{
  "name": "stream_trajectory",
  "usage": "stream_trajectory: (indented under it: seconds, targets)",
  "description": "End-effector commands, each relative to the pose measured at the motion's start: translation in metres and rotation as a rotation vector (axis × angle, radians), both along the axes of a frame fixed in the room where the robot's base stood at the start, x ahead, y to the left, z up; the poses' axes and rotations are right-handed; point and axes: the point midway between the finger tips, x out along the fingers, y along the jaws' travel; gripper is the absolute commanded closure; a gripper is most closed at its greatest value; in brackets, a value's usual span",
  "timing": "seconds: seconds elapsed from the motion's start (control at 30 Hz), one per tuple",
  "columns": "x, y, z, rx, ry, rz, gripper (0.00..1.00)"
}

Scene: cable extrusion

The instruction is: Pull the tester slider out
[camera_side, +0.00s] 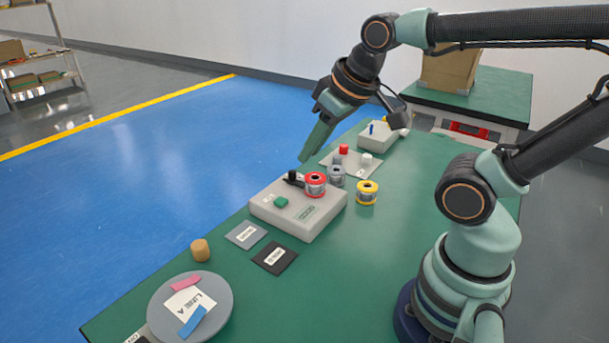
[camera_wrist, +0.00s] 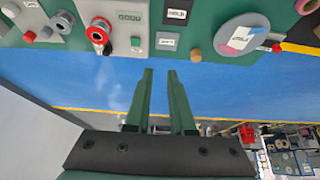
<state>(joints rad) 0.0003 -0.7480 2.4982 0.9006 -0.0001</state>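The tester, a light grey box (camera_side: 275,214) with a green button (camera_side: 281,202) and a small green panel, sits on the green table. A black knob (camera_side: 293,175), which looks like the slider, stands at its far edge, beside a red-rimmed spool (camera_side: 315,184). My gripper (camera_side: 306,158) hangs above and just beyond that edge, fingers pointing down, apart from the knob. In the wrist view, the gripper (camera_wrist: 160,73) is open and empty, over the blue floor. The tester (camera_wrist: 127,20) shows at the top there, with a dark knob (camera_wrist: 107,49) at its edge.
A grey spool (camera_side: 336,175) and a yellow-rimmed spool (camera_side: 367,192) stand close to the tester. A plate with red and white knobs (camera_side: 350,162) lies behind. Two label cards (camera_side: 275,257), a tan cylinder (camera_side: 200,250) and a round grey disc (camera_side: 160,310) are nearer the camera.

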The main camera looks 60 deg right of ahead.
Motion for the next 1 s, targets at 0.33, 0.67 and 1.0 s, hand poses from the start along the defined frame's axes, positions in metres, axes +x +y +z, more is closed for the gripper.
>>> stream_trajectory:
  seconds: [0.33,0.67,1.0]
  targets:
    - [0.044,-0.027,0.016,-0.008,0.119,-0.053,0.42]
    - [0.111,-0.079,0.005,0.001,0.286,-0.12,0.42]
    - [0.161,-0.141,-0.043,0.034,0.442,-0.177,0.42]
